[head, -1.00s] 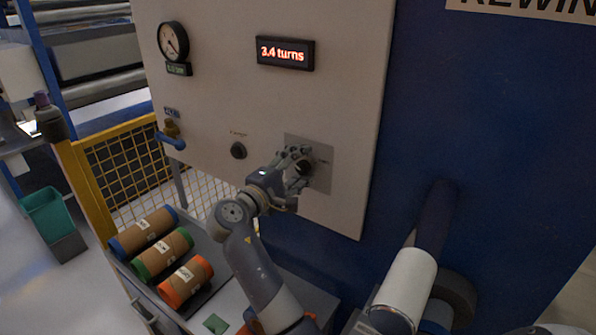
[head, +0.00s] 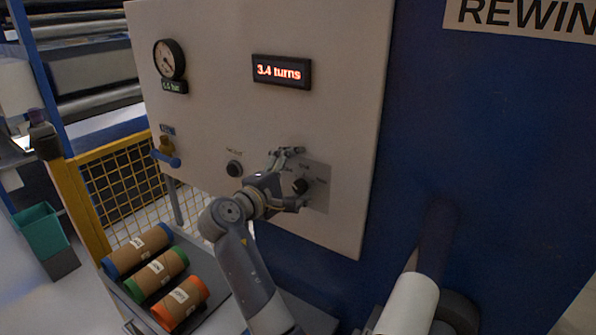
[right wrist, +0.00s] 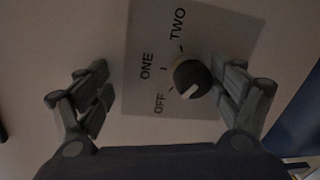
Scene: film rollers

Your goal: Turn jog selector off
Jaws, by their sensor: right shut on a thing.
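The jog selector is a dark round knob (right wrist: 192,77) on a grey plate (right wrist: 140,35) marked OFF, ONE and TWO. Its white pointer line slants to the lower left, on the OFF side; I cannot tell if it lines up exactly. The selector (head: 301,186) also shows in the head view. My left gripper is not in view.
The pale panel also carries a display (head: 281,71) reading 3.4 turns, a gauge (head: 169,59), a blue-handled valve (head: 166,155) and a small black knob (head: 234,168). Several labelled rolls (head: 157,273) lie at lower left beside a yellow fence (head: 82,210). A white roller (head: 408,305) stands lower right.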

